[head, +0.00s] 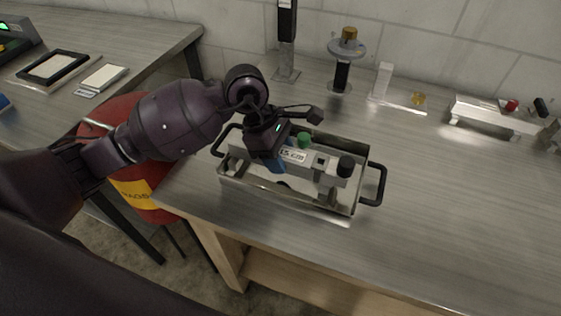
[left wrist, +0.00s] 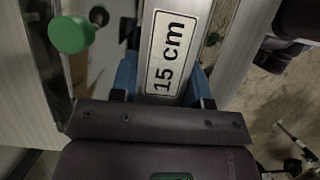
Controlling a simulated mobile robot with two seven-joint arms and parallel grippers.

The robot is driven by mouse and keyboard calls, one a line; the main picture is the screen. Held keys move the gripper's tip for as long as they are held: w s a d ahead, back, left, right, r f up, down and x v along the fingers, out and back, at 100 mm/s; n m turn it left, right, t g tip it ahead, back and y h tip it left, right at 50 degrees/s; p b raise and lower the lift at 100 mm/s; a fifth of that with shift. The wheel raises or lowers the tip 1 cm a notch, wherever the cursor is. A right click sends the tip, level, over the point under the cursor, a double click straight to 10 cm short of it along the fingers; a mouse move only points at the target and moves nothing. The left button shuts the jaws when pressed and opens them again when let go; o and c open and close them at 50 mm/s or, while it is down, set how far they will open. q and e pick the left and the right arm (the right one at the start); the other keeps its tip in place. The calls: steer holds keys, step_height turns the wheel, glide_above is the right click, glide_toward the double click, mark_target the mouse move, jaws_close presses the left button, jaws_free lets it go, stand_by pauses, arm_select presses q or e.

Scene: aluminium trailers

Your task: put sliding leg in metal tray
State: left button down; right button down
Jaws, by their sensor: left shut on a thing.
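The sliding leg (head: 293,155) is a grey metal bar with a white "15 cm" label. It lies lengthwise over or inside the metal tray (head: 268,192); I cannot tell whether it touches the bottom. The tray is an open box with a black handle at each end. My left gripper (head: 275,164) has blue fingertips and is shut around the bar from above. In the left wrist view the bar (left wrist: 172,50) runs between the blue fingers of my left gripper (left wrist: 162,85). A green knob (head: 304,140) and a black knob (head: 346,166) show by the bar. My right gripper is not in view.
Behind the tray stand a black post (head: 286,40), a round-flanged post (head: 346,50) and a small white block (head: 382,80). A metal bar with knobs (head: 490,113) lies at the right. A red barrel (head: 140,195) stands left of the bench. The right front benchtop is clear.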

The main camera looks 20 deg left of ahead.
arm_select(q)
step_height(320, 180, down, 2)
steer(key=shift+f, duration=0.15)
steer(key=shift+f, duration=0.2)
steer(key=c, duration=0.7)
jaws_free()
steer(key=shift+o, duration=0.5)
steer(key=shift+r, duration=0.1)
